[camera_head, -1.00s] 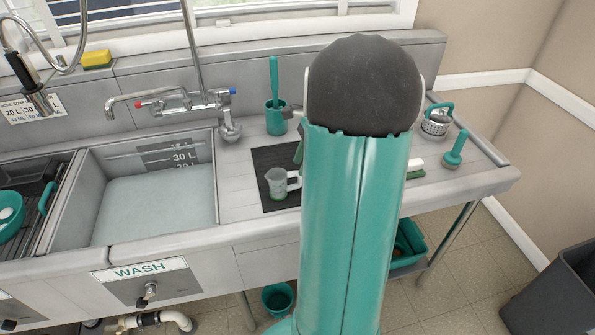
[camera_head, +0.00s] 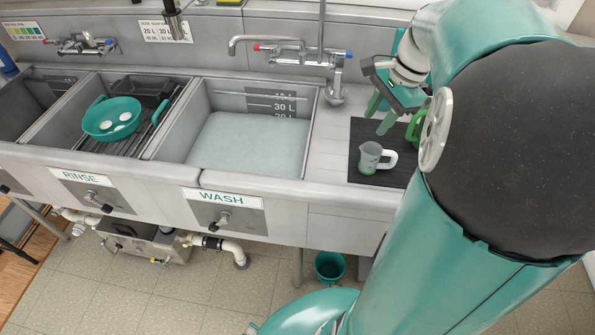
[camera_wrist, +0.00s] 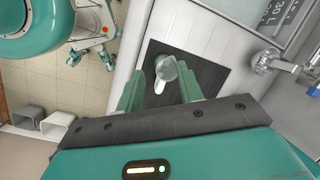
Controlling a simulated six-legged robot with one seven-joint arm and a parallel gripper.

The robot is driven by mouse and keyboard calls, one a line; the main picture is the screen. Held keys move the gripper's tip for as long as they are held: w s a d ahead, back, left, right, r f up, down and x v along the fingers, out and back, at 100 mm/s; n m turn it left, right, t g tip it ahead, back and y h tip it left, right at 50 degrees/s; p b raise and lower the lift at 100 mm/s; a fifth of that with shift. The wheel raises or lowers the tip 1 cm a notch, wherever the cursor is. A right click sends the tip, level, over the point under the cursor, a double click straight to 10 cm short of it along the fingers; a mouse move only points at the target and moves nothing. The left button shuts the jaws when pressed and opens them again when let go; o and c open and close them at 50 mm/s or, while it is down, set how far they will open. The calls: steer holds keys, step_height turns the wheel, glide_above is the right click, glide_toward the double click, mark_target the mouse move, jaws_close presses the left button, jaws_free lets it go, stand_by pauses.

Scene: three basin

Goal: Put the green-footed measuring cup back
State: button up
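The measuring cup (camera_head: 370,158) is grey and see-through with a pale handle on its right and a hint of green at its foot. It stands upright on the dark mat (camera_head: 358,134) right of the wash basin. My gripper (camera_head: 380,118) is above the mat, behind and above the cup in the head view, with green fingers pointing down. In the wrist view the cup (camera_wrist: 166,70) shows beyond and between the fingers of my gripper (camera_wrist: 160,92), which are apart with nothing between them. The cup's far side is hidden.
The wash basin (camera_head: 205,98) holds water. A teal colander (camera_head: 112,118) with white items sits over the rinse basin. The tap (camera_head: 290,48) and a sprayer stand behind the basins. A teal bucket (camera_head: 329,265) is on the floor. My arm hides the right part of the counter.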

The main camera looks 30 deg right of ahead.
steer(key=s+a+n+t+h, duration=0.1)
steer(key=s+a+n, duration=0.3)
steer(key=a+n, duration=0.5)
steer(key=s+a+r+n+t+h, duration=0.1)
steer(key=s+a+n, duration=0.3)
steer(key=a+n, duration=0.5)
steer(key=a+t, duration=0.1)
steer(key=a, duration=0.5)
steer(key=shift+t, duration=0.4)
